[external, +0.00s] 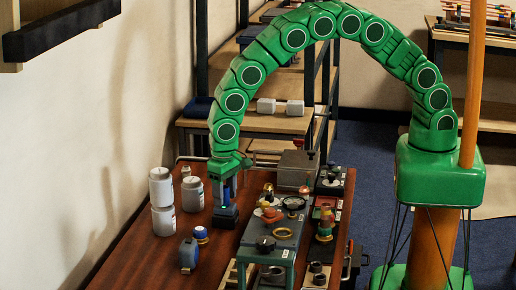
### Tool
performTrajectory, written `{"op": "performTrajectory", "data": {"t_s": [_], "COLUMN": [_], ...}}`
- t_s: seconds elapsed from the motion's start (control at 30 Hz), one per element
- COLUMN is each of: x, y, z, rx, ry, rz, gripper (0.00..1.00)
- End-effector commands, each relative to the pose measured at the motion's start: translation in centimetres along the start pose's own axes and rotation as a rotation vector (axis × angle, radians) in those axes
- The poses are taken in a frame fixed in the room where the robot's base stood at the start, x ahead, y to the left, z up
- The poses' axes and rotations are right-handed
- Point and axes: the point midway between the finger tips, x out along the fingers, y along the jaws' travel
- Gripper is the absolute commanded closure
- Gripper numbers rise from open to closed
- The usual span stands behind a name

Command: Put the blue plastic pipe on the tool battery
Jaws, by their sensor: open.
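My gripper (223,201) points down over the wooden bench, with its fingers open. A dark blue and black block (226,217) stands directly below the fingers and looks like the tool battery. I cannot tell whether the fingers touch it. A short blue round piece (201,233) with a pale band stands to the left and nearer the camera; it may be the blue plastic pipe, but it is too small to be sure. A blue-grey boxy item (188,255) stands just in front of it.
White and grey jars (162,203) stand at the bench's left, near the wall. A raised grey-green stand (272,240) with brass rings and knobs is close on the right. A grey box (298,170) sits behind. Bare wood (140,255) lies front left.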

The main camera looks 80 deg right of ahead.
Motion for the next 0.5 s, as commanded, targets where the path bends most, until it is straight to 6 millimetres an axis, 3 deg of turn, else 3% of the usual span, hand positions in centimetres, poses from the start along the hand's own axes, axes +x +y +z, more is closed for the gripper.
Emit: {"op": "performTrajectory", "data": {"t_s": [0.27, 0.5], "x": [-3.7, -8.3], "y": [0.0, 0.0], "z": [-0.1, -0.1], "rx": [0.001, 0.001], "ry": [0.002, 0.003], "rz": [-0.002, -0.004], "gripper": [0.47, 0.47]}}
